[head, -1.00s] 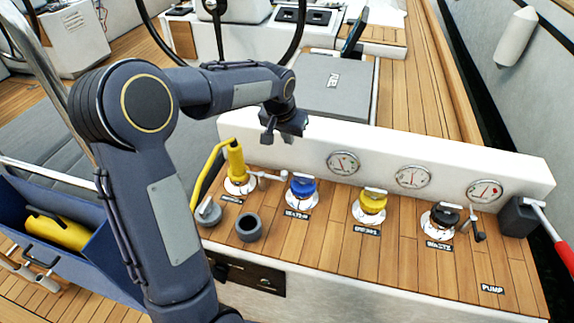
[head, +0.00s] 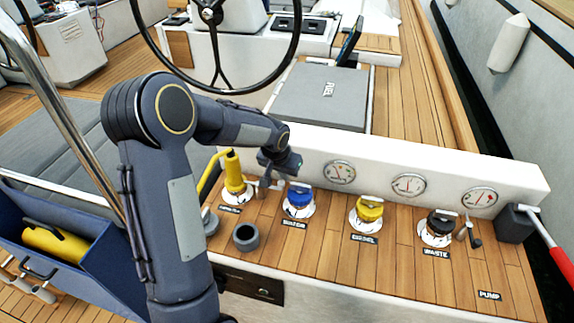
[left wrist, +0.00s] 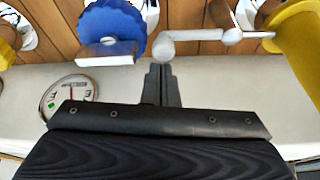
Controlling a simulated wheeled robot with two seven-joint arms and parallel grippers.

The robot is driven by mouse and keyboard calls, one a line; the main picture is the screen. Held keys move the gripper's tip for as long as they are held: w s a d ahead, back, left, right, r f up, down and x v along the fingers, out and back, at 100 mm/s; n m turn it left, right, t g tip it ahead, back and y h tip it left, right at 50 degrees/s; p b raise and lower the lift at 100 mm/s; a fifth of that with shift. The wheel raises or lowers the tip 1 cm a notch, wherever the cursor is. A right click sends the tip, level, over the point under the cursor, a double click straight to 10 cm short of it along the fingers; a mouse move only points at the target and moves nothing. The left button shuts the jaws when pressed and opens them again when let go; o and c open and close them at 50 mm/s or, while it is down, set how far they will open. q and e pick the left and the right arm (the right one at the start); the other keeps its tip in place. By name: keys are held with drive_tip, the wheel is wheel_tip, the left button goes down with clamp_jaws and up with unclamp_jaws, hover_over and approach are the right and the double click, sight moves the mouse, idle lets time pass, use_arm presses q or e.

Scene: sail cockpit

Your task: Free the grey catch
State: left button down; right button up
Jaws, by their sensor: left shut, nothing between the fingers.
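The grey catch (left wrist: 200,38) is a slim lever with a ball at its end, beside the yellow plug (head: 233,172). In the left wrist view it lies across the top, its ball end just beyond my fingertips and its other end against the yellow plug (left wrist: 300,40). In the head view my gripper largely hides it. My left gripper (head: 266,182) is shut and empty, low over the deck between the yellow plug and the blue cap (head: 299,196). Its fingers (left wrist: 161,72) are together close to the ball; I cannot tell whether they touch it. My right gripper is out of view.
A yellow cap (head: 370,209) and a black cap (head: 439,223) stand to the right, with another small dark lever (head: 470,233) beyond. A white wall with gauges (head: 340,172) rises behind. A grey cup (head: 246,237) stands in front.

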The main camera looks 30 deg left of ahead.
sight(283, 186)
use_arm(q)
drive_tip(key=shift+s+d+m, duration=0.15)
drive_tip(key=shift+s+m, duration=0.4)
drive_tip(key=shift+m, duration=0.15)
idle(0.4)
drive_tip(key=shift+s+d+m+h+p, duration=0.1)
drive_tip(key=shift+s+m+h+p, duration=0.3)
drive_tip(key=shift+m, duration=0.3)
drive_tip(key=shift+s+d, duration=0.15)
drive_tip(key=shift+s, duration=0.55)
drive_tip(key=s+a+m+g+h+p, duration=0.2)
drive_tip(key=s+m, duration=0.4)
drive_tip(key=m, duration=0.6)
drive_tip(key=shift+a+g+h+p, duration=0.4)
drive_tip(key=shift+h+p, duration=0.2)
drive_tip(key=shift+p, duration=0.5)
drive_tip(key=shift+w+a, duration=0.3)
drive_tip(key=shift+w, duration=0.4)
